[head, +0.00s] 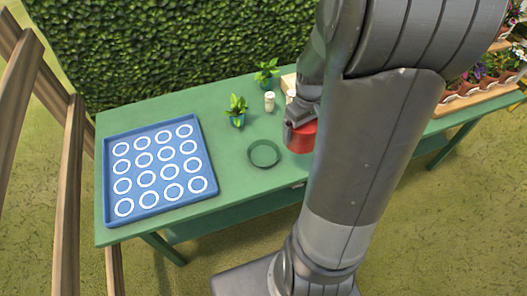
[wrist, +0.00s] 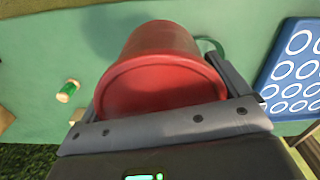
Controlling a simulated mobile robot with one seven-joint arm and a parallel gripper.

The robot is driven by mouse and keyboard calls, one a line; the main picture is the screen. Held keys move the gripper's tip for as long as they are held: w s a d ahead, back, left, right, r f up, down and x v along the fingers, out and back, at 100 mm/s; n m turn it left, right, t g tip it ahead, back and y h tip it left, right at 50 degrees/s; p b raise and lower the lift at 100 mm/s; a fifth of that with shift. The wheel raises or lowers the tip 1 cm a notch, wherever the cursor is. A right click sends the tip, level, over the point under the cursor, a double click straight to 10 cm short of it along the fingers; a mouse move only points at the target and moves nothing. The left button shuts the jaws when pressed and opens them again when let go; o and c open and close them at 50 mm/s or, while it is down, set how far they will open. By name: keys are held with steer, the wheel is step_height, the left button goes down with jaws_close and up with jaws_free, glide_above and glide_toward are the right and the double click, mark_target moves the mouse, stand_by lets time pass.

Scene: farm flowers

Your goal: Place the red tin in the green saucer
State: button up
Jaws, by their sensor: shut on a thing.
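The red tin (head: 300,138) is in my gripper (head: 297,120), to the right of the green saucer in the head view. The tin fills the middle of the wrist view (wrist: 162,70), between the two fingers of my gripper (wrist: 170,100), which is shut on it. The green saucer (head: 264,154) is a round dish lying on the green table and looks empty. In the wrist view only a part of the saucer's rim (wrist: 214,45) shows behind the tin. My arm covers part of the tin's right side in the head view.
A blue tray (head: 152,206) with rows of white rings lies on the table's left. Two potted plants (head: 237,110) (head: 266,72) and a small pale jar (head: 269,101) stand behind the saucer. The green table (head: 212,190) is bare between tray and saucer.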

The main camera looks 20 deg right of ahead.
steer(key=shift+w+a+f, duration=0.15)
steer(key=shift+a+f, duration=0.05)
steer(key=shift+f, duration=0.15)
steer(key=shift+w+a+f, duration=1.15)
steer(key=shift+a+f, duration=0.3)
steer(key=shift+f, duration=0.35)
steer(key=shift+w+a+f, duration=1.15)
steer(key=shift+a+f, duration=0.35)
steer(key=shift+f, duration=0.3)
steer(key=shift+w+a+f, duration=1.15)
steer(key=shift+a+f, duration=0.3)
steer(key=shift+f, duration=0.35)
steer(key=shift+f, duration=0.15)
steer(key=o, duration=0.6)
steer(key=shift+o, duration=0.4)
